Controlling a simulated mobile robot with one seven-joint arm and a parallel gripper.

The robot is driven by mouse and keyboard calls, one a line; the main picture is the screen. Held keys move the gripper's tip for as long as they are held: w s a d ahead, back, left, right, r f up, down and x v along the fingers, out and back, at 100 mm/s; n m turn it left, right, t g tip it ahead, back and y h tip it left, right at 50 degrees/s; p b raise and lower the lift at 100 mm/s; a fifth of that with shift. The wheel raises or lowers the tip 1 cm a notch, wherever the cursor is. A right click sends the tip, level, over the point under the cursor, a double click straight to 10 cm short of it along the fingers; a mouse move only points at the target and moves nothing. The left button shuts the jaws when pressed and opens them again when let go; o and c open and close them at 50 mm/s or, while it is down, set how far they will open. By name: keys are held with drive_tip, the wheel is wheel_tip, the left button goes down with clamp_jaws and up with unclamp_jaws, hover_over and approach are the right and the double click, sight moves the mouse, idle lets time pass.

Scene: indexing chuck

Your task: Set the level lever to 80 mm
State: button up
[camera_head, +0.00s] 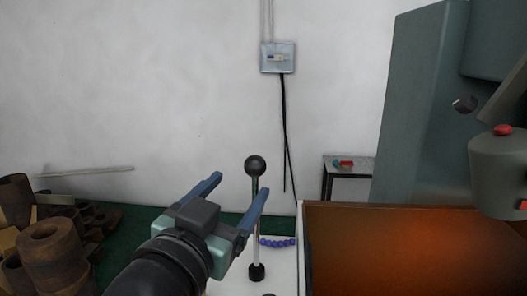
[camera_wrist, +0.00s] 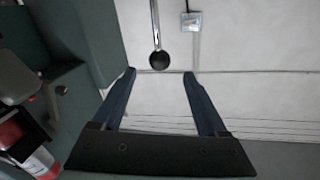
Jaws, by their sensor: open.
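The level lever (camera_head: 256,220) is a thin upright metal rod with a black ball knob (camera_head: 255,166) on top and a dark boot at its base. My gripper (camera_head: 240,186) is open and empty, with blue fingers pointing toward the lever; in the head view the right finger overlaps part of the rod. In the wrist view the knob (camera_wrist: 159,60) shows beyond the fingertips of my gripper (camera_wrist: 160,72), between them in the picture and seemingly apart from them. No scale or 80 mm mark can be read.
An orange-brown panel or tray (camera_head: 415,250) and a grey-green machine column (camera_head: 425,100) stand to the right. Rusty cylindrical parts (camera_head: 52,250) lie at the left on a green surface. A blue segmented hose (camera_head: 277,242) is beside the rod. A wall box (camera_head: 278,57) hangs behind.

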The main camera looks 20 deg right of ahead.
sight(257, 163)
drive_tip(key=p+x, duration=0.4)
drive_tip(key=x, duration=0.5)
drive_tip(key=shift+w+d+r+p, duration=0.15)
drive_tip(key=shift+w+d+p, duration=0.1)
drive_tip(key=shift+p, duration=0.1)
drive_tip(key=shift+f+x, duration=0.2)
drive_tip(key=shift+x, duration=0.75)
clamp_jaws()
